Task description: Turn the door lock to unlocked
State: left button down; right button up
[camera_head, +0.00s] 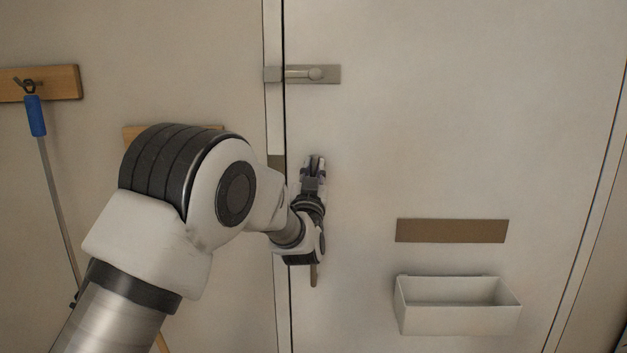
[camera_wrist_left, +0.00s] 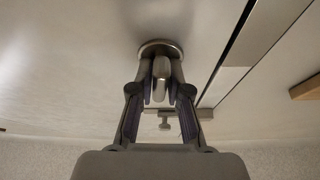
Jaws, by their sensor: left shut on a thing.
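The door (camera_head: 450,130) is pale and stands closed against the frame on its left. The door lock shows in the left wrist view as a round metal plate (camera_wrist_left: 160,46) on the door with a rounded turn piece (camera_wrist_left: 161,78) standing out from it. My left gripper (camera_wrist_left: 160,92) has its two fingers on either side of the turn piece and is shut on it. In the head view my left gripper (camera_head: 313,162) is against the door near its left edge, and it hides the lock there. My right gripper is in neither view.
A metal slide bolt (camera_head: 313,74) sits higher on the door edge. A thin bar (camera_head: 313,275) shows below my gripper. A brown plate (camera_head: 452,231) and an open white box (camera_head: 458,318) are on the right. A blue-handled tool (camera_head: 36,116) hangs at the left.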

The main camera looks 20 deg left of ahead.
pick_arm(q)
jog(key=shift+n+y+b, duration=0.3)
jog(key=shift+n+y, duration=0.1)
jog(key=shift+n, duration=0.4)
jog(key=shift+r, duration=0.1)
jog(key=c, duration=1.1)
grip_release()
jog(key=shift+c, duration=0.2)
jog(key=v, duration=1.2)
jog(key=shift+d, duration=0.1)
